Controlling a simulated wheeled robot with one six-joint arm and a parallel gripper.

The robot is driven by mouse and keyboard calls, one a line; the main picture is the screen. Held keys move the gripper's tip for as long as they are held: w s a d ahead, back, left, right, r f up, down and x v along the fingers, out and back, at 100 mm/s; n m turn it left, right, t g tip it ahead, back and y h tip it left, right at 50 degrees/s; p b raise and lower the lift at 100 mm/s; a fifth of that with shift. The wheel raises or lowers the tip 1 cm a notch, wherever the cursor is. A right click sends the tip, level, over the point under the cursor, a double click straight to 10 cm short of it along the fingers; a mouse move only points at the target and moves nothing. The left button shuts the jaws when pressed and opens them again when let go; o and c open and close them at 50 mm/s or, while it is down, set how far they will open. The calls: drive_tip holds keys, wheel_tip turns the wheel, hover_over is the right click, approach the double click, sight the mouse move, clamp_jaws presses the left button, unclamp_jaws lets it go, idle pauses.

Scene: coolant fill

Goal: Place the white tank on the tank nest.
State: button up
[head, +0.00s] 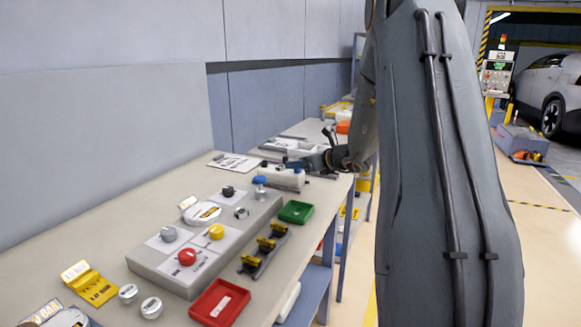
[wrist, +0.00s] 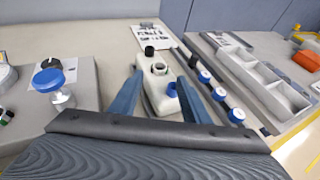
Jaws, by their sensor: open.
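The white tank (wrist: 157,97) lies on the bench between my two blue fingers in the wrist view. It has a black cap at its far end, an open round neck in the middle and a blue cap nearer me. My gripper (wrist: 160,76) is open, with one finger on each side of the tank; I cannot tell whether either touches it. In the head view the tank (head: 284,180) shows below my gripper (head: 302,164), partly covered by it. I cannot make out the tank nest in either view.
A rail with blue-and-white fittings (wrist: 219,94) runs close on the right, beside a grey compartment tray (wrist: 268,82). A printed sheet (wrist: 152,38) lies beyond. The head view shows a green tray (head: 296,212) and red tray (head: 219,302).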

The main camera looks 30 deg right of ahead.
drive_tip(key=v, duration=0.3)
drive_tip(key=shift+s+r, duration=0.15)
drive_tip(key=shift+s, duration=0.15)
drive_tip(key=shift+d+r, duration=0.1)
